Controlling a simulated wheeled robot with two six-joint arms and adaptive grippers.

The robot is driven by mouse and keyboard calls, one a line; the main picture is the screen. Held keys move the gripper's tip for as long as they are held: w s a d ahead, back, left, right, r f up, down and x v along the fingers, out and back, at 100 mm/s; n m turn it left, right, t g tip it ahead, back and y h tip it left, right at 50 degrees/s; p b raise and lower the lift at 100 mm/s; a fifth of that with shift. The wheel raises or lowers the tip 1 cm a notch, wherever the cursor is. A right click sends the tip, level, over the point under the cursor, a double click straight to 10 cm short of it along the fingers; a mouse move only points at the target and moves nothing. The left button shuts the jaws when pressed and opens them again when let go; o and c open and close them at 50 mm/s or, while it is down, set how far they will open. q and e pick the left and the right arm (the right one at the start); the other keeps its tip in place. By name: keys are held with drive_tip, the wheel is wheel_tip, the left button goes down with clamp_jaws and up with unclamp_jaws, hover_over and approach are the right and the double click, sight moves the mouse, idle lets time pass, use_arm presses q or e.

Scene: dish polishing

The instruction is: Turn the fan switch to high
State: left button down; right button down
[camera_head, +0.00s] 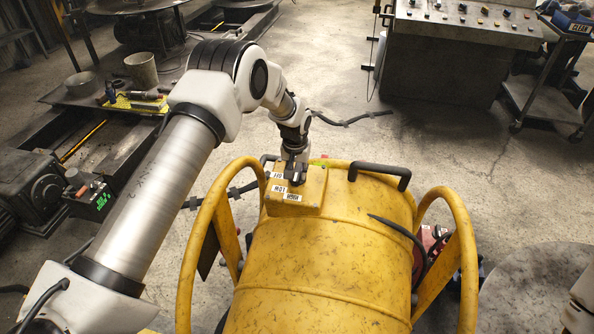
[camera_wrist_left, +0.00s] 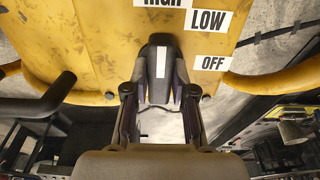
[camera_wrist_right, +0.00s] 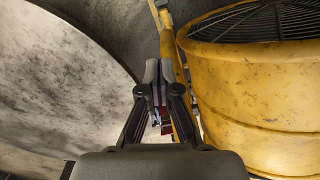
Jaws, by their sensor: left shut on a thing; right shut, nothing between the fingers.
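The yellow drum fan (camera_head: 320,265) stands in the middle of the head view. Its yellow control box (camera_head: 312,185) is on the top side. My left gripper (camera_head: 296,178) is shut on the dark switch knob (camera_wrist_left: 161,40) there. In the left wrist view the knob's white stripe (camera_wrist_left: 161,62) runs up toward the HIGH label (camera_wrist_left: 165,3), which is cut by the frame. The LOW label (camera_wrist_left: 208,21) and OFF label (camera_wrist_left: 212,63) lie to the right. The fingers hide the knob's lower part. My right gripper (camera_wrist_right: 160,82) is shut and empty beside the fan.
Yellow tube hoops (camera_head: 462,235) flank the drum, and a black handle (camera_head: 380,172) sits on top. A grey round plate (camera_wrist_right: 60,90) is close left of my right gripper. A control console (camera_head: 465,25) stands at the back.

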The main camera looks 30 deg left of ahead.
sight(296, 177)
use_arm(q)
drive_tip(key=shift+s+f, duration=0.25)
drive_tip(key=c, duration=1.2)
unclamp_jaws()
drive_tip(key=shift+c, duration=0.2)
drive_tip(key=shift+o, duration=1.4)
drive_tip(key=shift+w, duration=0.15)
drive_tip(key=shift+r, duration=0.1)
wheel_tip(296, 177, up, 12)
drive_tip(key=s, duration=0.1)
drive_tip(key=shift+s+d, duration=0.3)
drive_tip(key=shift+s, duration=0.05)
